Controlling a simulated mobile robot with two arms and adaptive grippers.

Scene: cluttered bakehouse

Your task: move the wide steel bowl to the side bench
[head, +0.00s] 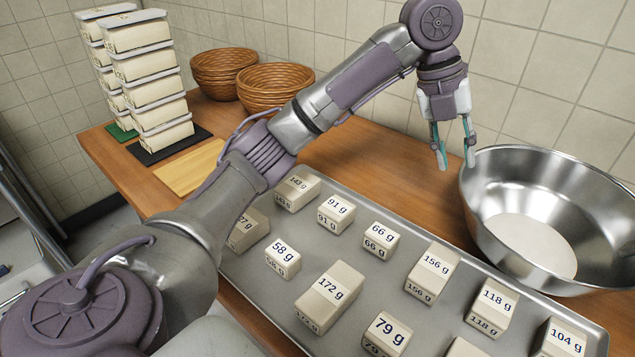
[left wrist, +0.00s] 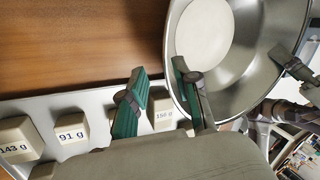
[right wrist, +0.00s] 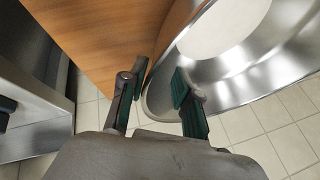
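The wide steel bowl (head: 550,210) stands at the right end of the wooden bench, beside the tray, with a pale, flat round area in its bottom. My left gripper (head: 455,155) is open just above the bowl's left rim. In the left wrist view its fingers lie either side of the rim of the bowl (left wrist: 240,75), without clear contact. My right gripper (right wrist: 160,70) is outside the head view. In the right wrist view it is open, one finger outside and one over the inside of the bowl (right wrist: 235,75). I cannot make out a side bench for certain.
A grey tray (head: 235,270) with several weight-labelled blocks fills the front of the wooden bench (head: 350,150). Stacked lidded tubs (head: 160,105), a wooden board (head: 190,170) and wicker baskets (head: 275,85) stand further left. A tiled wall is behind. Steel furniture (right wrist: 35,95) and tiled floor show in the right wrist view.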

